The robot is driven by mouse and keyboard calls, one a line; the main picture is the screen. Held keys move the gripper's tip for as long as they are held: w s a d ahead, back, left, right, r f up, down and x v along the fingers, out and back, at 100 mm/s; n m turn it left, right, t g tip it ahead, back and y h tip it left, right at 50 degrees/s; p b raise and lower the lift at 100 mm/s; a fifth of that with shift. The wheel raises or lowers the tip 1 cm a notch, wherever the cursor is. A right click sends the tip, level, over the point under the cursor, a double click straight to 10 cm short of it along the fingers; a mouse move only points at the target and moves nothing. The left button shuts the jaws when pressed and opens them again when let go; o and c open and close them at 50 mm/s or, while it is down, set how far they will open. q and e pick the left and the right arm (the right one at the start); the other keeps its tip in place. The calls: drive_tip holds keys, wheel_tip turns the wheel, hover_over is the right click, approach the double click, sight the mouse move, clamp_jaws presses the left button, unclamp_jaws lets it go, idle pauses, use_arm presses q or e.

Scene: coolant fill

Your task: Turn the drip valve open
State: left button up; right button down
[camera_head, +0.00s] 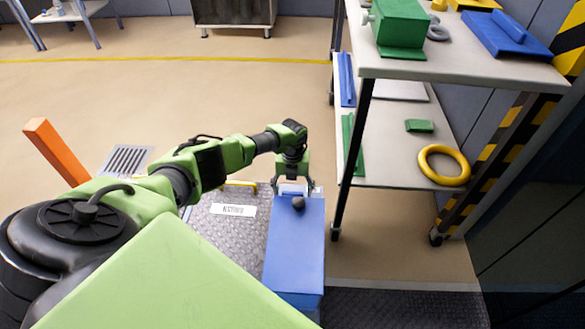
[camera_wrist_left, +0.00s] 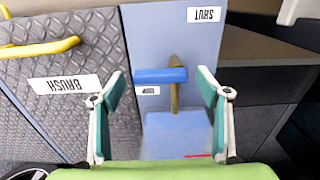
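The drip valve shows in the left wrist view as a blue lever (camera_wrist_left: 159,75) lying crosswise in the picture, with a brass-coloured stem (camera_wrist_left: 176,97) at its right end. It is mounted on a blue-grey panel (camera_wrist_left: 150,32) with an upside-down "SHUT" label (camera_wrist_left: 205,15). My left gripper (camera_wrist_left: 160,73) is open, its two green-padded fingers on either side of the lever with gaps showing. How near the fingers are in depth, I cannot tell. In the head view my left gripper (camera_head: 294,187) points down at the far end of a blue box (camera_head: 294,250); the lever is hidden there.
A black knob (camera_head: 298,203) sits on the blue box. Left of it is a tread-plate cover with a label (camera_head: 234,210) and a yellow handle (camera_wrist_left: 42,47). A shelf rack (camera_head: 460,68) with a yellow ring (camera_head: 444,179) stands close on the right. Open floor lies beyond.

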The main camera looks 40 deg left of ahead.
sight(292, 193)
use_arm(q)
wheel_tip(292, 193, up, 12)
idle(0.7)
idle(0.4)
